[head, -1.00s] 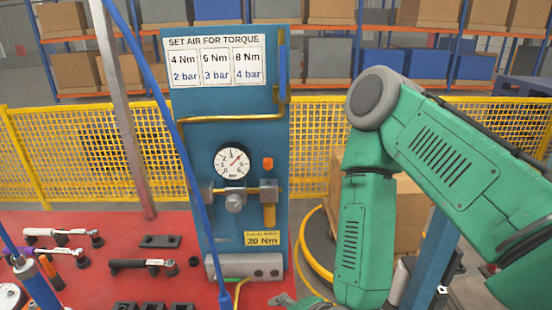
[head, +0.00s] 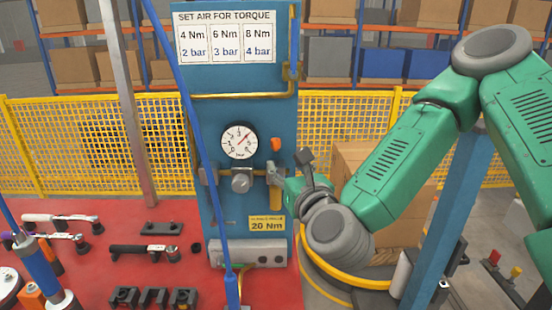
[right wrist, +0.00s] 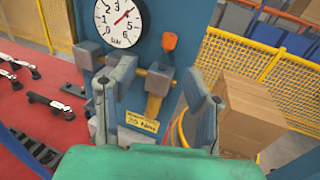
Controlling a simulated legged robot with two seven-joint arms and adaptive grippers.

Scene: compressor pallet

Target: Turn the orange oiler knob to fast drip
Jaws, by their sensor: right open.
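The orange oiler knob (head: 276,145) sits on the blue panel (head: 250,75), right of the round pressure gauge (head: 239,140) and above the brass fitting. In the right wrist view the knob (right wrist: 169,41) shows clearly, beyond and above the fingertips. My right gripper (head: 288,171) is in front of the panel's right edge, just below the knob and apart from it. In the right wrist view its two fingers (right wrist: 157,84) are spread with nothing between them, and the yellow oiler body (right wrist: 153,105) shows behind the gap. My left gripper is out of view.
A blue hose (head: 196,130) hangs in front of the panel's left side. Wrenches and sockets lie on the red table (head: 185,280). A grey regulator knob (head: 242,182) stands left of the oiler. A cardboard box (head: 362,160) and yellow fence are behind my right arm.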

